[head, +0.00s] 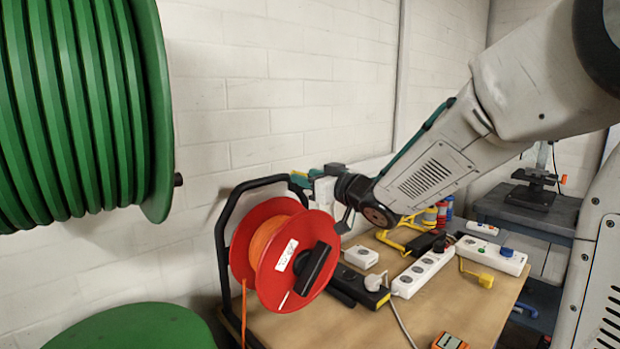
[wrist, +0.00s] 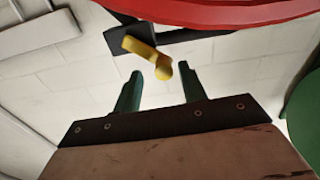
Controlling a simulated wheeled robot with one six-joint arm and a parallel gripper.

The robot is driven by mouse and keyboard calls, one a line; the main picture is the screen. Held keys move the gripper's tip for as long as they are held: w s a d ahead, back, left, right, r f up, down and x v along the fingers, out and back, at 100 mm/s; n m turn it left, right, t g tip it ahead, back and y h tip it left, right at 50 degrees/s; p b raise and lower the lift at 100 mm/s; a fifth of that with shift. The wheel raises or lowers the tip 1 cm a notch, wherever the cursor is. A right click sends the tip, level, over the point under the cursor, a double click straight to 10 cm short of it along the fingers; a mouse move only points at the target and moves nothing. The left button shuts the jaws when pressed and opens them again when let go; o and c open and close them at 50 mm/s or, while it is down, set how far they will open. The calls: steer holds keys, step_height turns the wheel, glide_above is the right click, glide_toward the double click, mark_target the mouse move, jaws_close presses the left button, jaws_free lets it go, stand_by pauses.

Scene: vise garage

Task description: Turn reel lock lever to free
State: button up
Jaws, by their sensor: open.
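The reel lock lever (wrist: 146,51) is a short yellow handle on a black mount, seen in the wrist view just under the red reel flange. My gripper (wrist: 162,74) is open, its two green fingers pointing at the lever. The lever's rounded lower end shows between the fingertips; whether it touches either is not clear. In the head view the red reel (head: 305,262) with orange cable hangs on a black tube stand (head: 222,235). My gripper (head: 304,180) is at the stand's upper right, behind the reel's top.
A wooden bench (head: 425,310) holds power strips (head: 424,272), plugs and a yellow-black box. A large green drum (head: 155,110) fills the left. A white block wall (head: 260,110) stands close behind the reel. A vise (head: 535,190) sits on a cart at the right.

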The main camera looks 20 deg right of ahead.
steer(key=shift+s+a+r, duration=0.1)
steer(key=shift+a, duration=0.1)
jaws_close()
steer(key=shift+d, duration=0.15)
steer(key=c, duration=0.9)
jaws_free()
steer(key=shift+d+f, duration=0.15)
steer(key=shift+f, duration=0.1)
steer(key=c, duration=0.7)
jaws_free()
steer(key=shift+c, duration=0.2)
steer(key=o, duration=0.7)
steer(key=shift+c, duration=0.2)
steer(key=shift+o, duration=0.4)
steer(key=shift+d+f, duration=0.1)
steer(key=shift+d, duration=0.1)
steer(key=shift+a, duration=0.15)
steer(key=shift+a, duration=0.2)
